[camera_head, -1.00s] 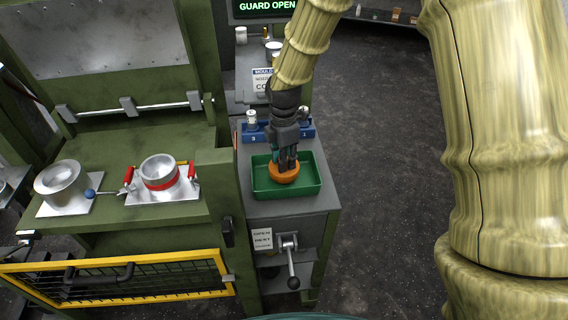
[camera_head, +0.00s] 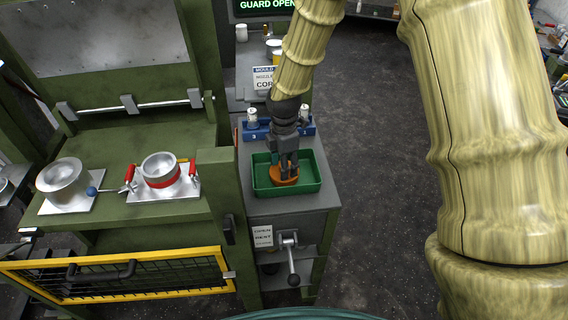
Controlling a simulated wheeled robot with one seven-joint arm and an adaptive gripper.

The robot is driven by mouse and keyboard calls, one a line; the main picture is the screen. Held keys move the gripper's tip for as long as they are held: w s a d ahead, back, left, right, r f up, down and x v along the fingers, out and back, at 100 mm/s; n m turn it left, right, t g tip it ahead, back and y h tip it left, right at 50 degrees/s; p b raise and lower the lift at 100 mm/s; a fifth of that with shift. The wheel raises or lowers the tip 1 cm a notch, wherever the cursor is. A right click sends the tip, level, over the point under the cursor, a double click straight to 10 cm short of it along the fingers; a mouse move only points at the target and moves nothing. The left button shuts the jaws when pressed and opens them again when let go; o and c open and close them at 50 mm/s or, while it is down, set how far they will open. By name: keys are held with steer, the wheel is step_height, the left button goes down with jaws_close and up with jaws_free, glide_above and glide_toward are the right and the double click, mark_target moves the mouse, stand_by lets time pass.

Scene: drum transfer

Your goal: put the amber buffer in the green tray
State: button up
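The amber buffer (camera_head: 284,180), an orange round disc, is inside the green tray (camera_head: 312,184), in its left-middle part. It looks low, at the tray floor, but I cannot tell whether it rests there. The green tray sits on a grey cabinet top. My gripper (camera_head: 288,172) points down into the tray, its dark fingers at the top of the amber buffer and partly hiding it. From this view I cannot tell whether the fingers are shut on it or apart.
A blue rack (camera_head: 262,133) with a white-capped piece stands just behind the tray. To the left, a green machine bench holds a silver pot (camera_head: 63,180) and a red-banded pot (camera_head: 160,172) with red clamps. A lever (camera_head: 292,262) hangs on the cabinet front.

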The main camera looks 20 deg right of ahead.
step_height(320, 180, up, 12)
steer(key=b, duration=0.3)
steer(key=shift+r+b, duration=0.15)
steer(key=shift+b, duration=0.2)
stand_by(0.4)
